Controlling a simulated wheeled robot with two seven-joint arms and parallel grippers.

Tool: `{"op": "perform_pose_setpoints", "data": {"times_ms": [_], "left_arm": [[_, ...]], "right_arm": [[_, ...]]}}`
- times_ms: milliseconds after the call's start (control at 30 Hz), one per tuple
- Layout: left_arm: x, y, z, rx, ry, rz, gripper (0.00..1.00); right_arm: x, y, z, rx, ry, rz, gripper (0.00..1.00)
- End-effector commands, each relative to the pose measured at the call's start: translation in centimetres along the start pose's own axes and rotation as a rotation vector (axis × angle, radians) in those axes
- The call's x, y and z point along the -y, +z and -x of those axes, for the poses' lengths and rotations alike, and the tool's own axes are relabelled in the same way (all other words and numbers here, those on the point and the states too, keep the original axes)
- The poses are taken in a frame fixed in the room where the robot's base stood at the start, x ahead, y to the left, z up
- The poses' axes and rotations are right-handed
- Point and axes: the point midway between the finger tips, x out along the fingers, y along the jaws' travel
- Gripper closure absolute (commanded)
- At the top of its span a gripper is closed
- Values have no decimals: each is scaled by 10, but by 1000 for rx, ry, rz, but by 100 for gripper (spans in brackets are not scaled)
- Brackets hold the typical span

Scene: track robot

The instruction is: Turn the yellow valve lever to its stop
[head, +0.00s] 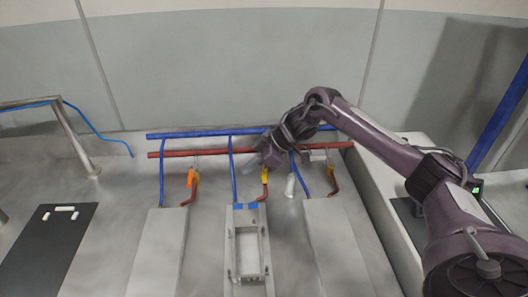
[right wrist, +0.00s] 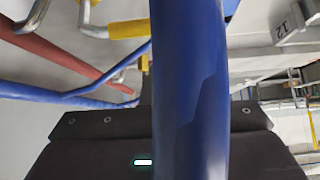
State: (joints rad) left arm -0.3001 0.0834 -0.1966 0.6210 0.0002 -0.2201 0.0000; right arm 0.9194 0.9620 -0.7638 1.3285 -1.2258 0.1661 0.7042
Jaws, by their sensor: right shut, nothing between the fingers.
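In the head view a yellow valve lever (head: 265,174) sits at the middle branch of the pipes, above the middle fixture. My right gripper (head: 270,156) is at the pipes just above this lever. It is shut with nothing held, and I cannot tell whether it touches the lever. In the right wrist view a yellow handle (right wrist: 128,29) shows at the upper left, beside a thick blue pipe (right wrist: 188,90) that crosses close to the camera. The fingertips are hidden there. My left gripper is not in view.
A long blue pipe (head: 190,135) and a red pipe (head: 215,153) run along the back. An orange handle (head: 191,178) is on the left branch. The middle fixture (head: 230,266) stands between two grey blocks. A metal rail (head: 75,139) stands at the far left.

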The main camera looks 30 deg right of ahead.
Motion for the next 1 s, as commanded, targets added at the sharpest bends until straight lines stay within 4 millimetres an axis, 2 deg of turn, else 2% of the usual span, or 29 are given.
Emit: {"op": "perform_pose_setpoints", "data": {"times_ms": [33,100,300,733,867,1000], "left_arm": [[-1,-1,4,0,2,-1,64],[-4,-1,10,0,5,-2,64],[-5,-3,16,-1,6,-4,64],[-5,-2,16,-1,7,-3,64],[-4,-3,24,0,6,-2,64],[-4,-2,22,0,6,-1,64]], "right_arm": [[1,-2,-9,0,-3,-1,100],[-1,13,3,5,3,-4,100],[0,30,13,2,2,-1,100],[0,34,15,0,1,0,100],[0,41,22,2,2,-2,100],[-1,44,21,3,2,-1,100]]}}
